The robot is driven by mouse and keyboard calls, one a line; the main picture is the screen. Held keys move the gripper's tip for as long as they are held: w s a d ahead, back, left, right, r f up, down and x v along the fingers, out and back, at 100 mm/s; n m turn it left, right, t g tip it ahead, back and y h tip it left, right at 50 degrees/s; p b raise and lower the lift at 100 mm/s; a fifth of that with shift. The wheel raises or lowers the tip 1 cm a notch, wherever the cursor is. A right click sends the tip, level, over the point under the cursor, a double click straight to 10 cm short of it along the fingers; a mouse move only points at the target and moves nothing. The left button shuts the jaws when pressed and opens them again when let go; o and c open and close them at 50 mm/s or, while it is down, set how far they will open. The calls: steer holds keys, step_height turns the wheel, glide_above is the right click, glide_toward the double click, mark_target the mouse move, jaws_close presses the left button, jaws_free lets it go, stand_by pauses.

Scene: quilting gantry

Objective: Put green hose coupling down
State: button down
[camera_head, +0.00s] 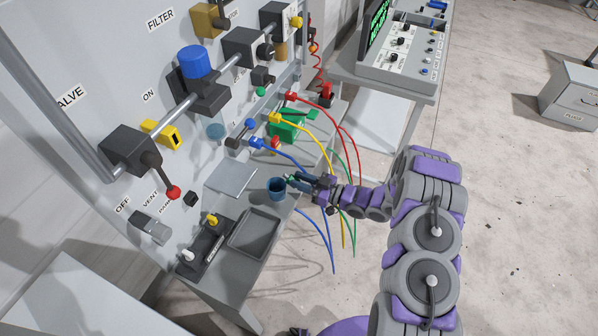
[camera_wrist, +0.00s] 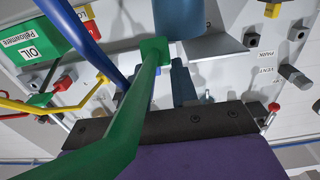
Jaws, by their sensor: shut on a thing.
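The green hose coupling (camera_wrist: 155,49) is a small green block on the end of a thick green hose (camera_wrist: 138,110), which crosses the wrist view. My gripper (camera_head: 291,180) is shut on it, above the front edge of the bench beside the blue cup (camera_head: 277,189). In the wrist view the coupling is close to the cup (camera_wrist: 184,20); I cannot tell whether they touch. The grip itself is partly hidden by the hose.
A grey tray (camera_head: 236,255) and a flat grey plate (camera_head: 222,177) are on the bench near the cup. Blue (camera_head: 285,151), yellow (camera_head: 308,134) and red (camera_head: 328,118) hoses hang over the bench edge near my arm. A green box (camera_head: 286,131) stands farther back.

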steer(key=w, duration=0.5)
steer(key=w+b, duration=0.1)
steer(key=w, duration=0.1)
steer(key=shift+w+a+f, duration=0.2)
steer(key=shift+a+f, duration=0.05)
steer(key=shift+f, duration=0.15)
step_height(320, 180, down, 4)
steer(key=shift+r+b, duration=0.15)
steer(key=shift+b, duration=0.65)
steer(key=shift+r, duration=0.15)
steer(key=c, duration=0.9)
jaws_free()
steer(key=shift+o, duration=0.2)
